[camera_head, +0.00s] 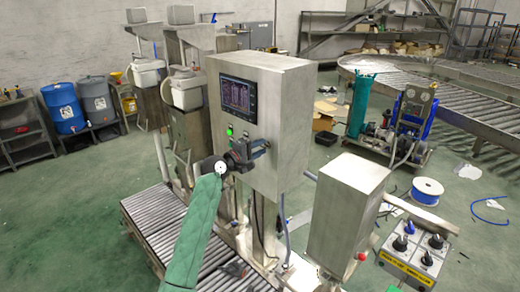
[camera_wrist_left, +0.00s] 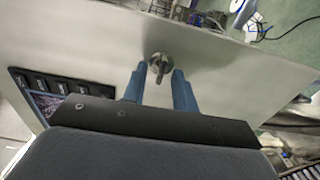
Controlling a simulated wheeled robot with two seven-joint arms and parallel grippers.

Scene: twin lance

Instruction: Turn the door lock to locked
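The door lock (camera_wrist_left: 160,60) is a small dark metal knob with a narrow turning piece, on the bare metal face of a control cabinet. My left gripper (camera_wrist_left: 160,73) is open, with its two blue fingers on either side of the knob. A gap shows on each side, and the gripper is not shut on it. In the head view, my left gripper (camera_head: 257,149) is at the front of the steel cabinet (camera_head: 285,110), below its screen. There the lock is hidden behind the gripper. My right gripper is in neither view.
The cabinet's screen (camera_head: 239,97) and lit green buttons (camera_head: 230,131) are close to the left gripper. A smaller steel box (camera_head: 345,205) and a switch panel (camera_head: 414,250) stand to the right. A roller conveyor (camera_head: 150,220) runs below.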

